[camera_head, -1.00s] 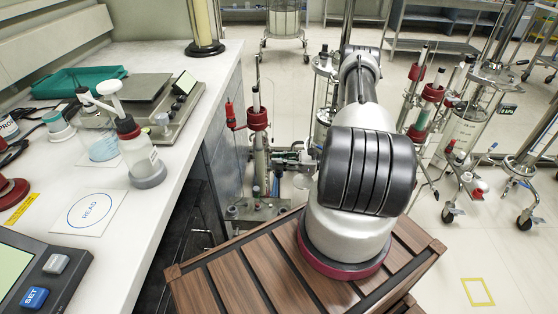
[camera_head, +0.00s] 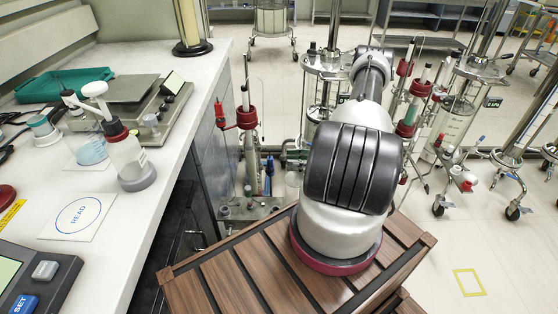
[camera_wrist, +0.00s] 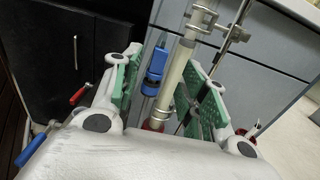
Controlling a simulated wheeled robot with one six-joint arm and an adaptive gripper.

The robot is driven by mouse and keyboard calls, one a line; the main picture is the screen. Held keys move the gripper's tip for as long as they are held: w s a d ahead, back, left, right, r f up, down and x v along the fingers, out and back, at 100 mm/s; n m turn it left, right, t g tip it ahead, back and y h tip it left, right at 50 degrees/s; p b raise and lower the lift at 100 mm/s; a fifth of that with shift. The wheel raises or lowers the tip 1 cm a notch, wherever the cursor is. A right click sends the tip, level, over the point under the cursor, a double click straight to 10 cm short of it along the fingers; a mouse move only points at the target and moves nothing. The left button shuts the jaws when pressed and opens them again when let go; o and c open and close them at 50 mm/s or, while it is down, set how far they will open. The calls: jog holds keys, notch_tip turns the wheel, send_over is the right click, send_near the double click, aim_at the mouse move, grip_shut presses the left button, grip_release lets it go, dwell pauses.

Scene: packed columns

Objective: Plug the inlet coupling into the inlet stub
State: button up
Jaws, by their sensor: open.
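In the wrist view a blue fitting (camera_wrist: 155,66), likely the inlet coupling, hangs upright beside a pale column tube (camera_wrist: 178,72). My gripper (camera_wrist: 165,80) is open, its green pads either side of the fitting and tube in the picture. I cannot tell how deep they reach; neither pad visibly touches. A red part (camera_wrist: 154,124) shows low by the tube. In the head view a small blue part (camera_head: 269,165) stands by the column with red clamps (camera_head: 247,118); my arm hides most of my gripper. I cannot make out the inlet stub for certain.
Metal clamps and a rod (camera_wrist: 203,22) stand close above the tube. Red-handled (camera_wrist: 79,95) and blue-handled (camera_wrist: 30,150) parts lie left of my gripper. The white bench (camera_head: 150,200) is left of the columns. Wheeled column stands (camera_head: 460,120) are on the right; floor is open at front right.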

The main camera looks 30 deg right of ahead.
jog(key=shift+v, duration=1.5)
